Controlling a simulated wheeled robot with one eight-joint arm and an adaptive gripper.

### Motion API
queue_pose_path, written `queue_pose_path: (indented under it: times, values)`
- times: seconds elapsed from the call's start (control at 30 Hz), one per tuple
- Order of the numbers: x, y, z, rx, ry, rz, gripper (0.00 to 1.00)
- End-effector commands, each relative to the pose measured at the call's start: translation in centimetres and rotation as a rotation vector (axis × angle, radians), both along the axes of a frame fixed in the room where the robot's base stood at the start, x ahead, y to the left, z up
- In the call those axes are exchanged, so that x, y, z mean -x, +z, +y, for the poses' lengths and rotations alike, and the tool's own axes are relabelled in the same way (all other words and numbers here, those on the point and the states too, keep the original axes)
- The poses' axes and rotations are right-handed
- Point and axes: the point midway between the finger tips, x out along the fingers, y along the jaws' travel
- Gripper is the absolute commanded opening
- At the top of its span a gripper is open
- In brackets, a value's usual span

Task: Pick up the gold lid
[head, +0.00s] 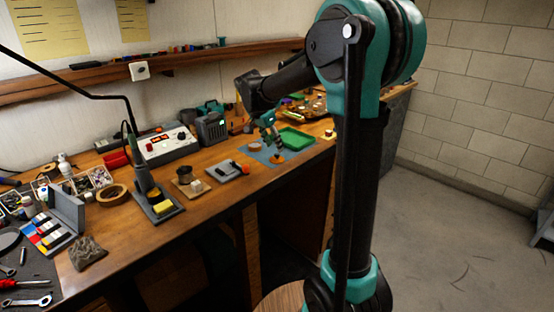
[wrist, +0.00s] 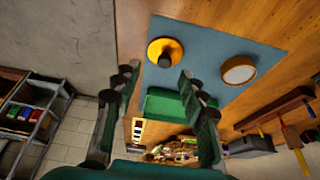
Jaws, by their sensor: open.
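The gold lid (wrist: 165,53) is a round yellow-orange disc with a dark knob in its middle. It lies on a blue mat (wrist: 205,35) on the workbench. In the head view it is a small orange spot (head: 278,158) just below my gripper (head: 275,142). In the wrist view my gripper (wrist: 160,84) has its two fingers spread wide apart and nothing between them. The lid lies beyond the fingertips, roughly centred between them, and apart from them.
A round pale disc with a brown rim (wrist: 238,70) lies on the mat beside the lid. The bench (head: 225,198) holds a soldering stand (head: 158,207) and several tools to the left. The bench edge is near the lid.

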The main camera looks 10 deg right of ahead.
Motion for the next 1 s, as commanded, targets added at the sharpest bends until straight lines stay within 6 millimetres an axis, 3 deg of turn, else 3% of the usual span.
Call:
queue_pose_path:
  times: [0.43,0.73,1.0]
  values:
    - [-1.7,-4.4,-1.2,0.000,0.000,0.000,0.42]
    - [-1.8,-5.0,-1.4,0.000,0.000,0.000,0.42]
    - [-1.8,-5.0,-1.4,0.000,0.001,0.000,0.11]
